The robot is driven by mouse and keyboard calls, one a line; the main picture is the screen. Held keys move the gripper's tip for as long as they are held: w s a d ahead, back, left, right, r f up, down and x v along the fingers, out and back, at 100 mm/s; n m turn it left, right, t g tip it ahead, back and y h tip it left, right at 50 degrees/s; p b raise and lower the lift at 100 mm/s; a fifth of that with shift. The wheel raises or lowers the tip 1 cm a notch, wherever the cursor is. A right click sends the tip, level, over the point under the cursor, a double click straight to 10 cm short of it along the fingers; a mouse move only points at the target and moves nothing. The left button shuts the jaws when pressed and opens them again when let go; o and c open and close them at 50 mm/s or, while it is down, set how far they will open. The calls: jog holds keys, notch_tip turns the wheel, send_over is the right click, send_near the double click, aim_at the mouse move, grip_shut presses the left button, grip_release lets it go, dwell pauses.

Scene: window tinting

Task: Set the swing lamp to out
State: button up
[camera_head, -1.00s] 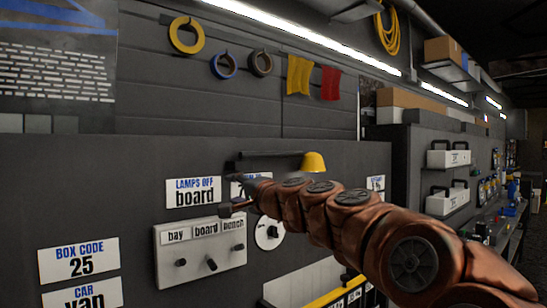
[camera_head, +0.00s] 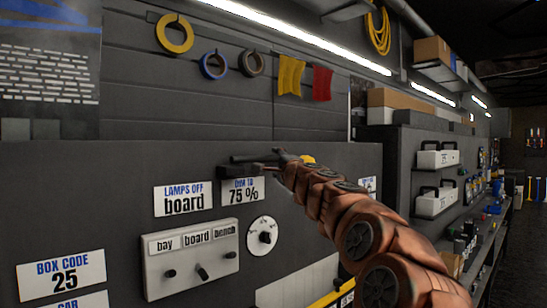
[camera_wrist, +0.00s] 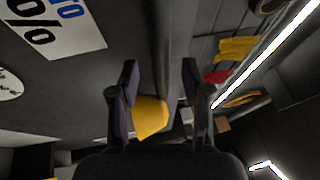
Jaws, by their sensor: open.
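The swing lamp has a yellow shade (camera_head: 308,158), mostly hidden behind my arm in the head view. Its dark arm lies along the top of the grey panel and cannot be clearly told from my gripper there. My gripper (camera_head: 243,166) is at the panel's top edge, pointing left, just above the dim card. In the wrist view the yellow shade (camera_wrist: 150,118) shows between the two dark fingers of my gripper (camera_wrist: 160,68), nearer the left finger. The fingers stand apart. I cannot tell whether either touches the lamp.
A card reading "LAMPS OFF board" (camera_head: 183,199) and a "DIM TO 75 %" card (camera_head: 242,191) are on the panel. Below are a white switch box (camera_head: 190,258) labelled bay, board, bench and a round dial (camera_head: 262,236). Tape rolls (camera_head: 174,33) hang above.

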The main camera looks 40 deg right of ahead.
jog(key=shift+w+d+r+p, duration=0.2)
jog(key=shift+w+r+p, duration=0.1)
jog(key=shift+w, duration=0.35)
jog(key=shift+w+d+f, duration=0.1)
jog(key=shift+w, duration=0.45)
jog(key=shift+c, duration=0.4)
grip_shut()
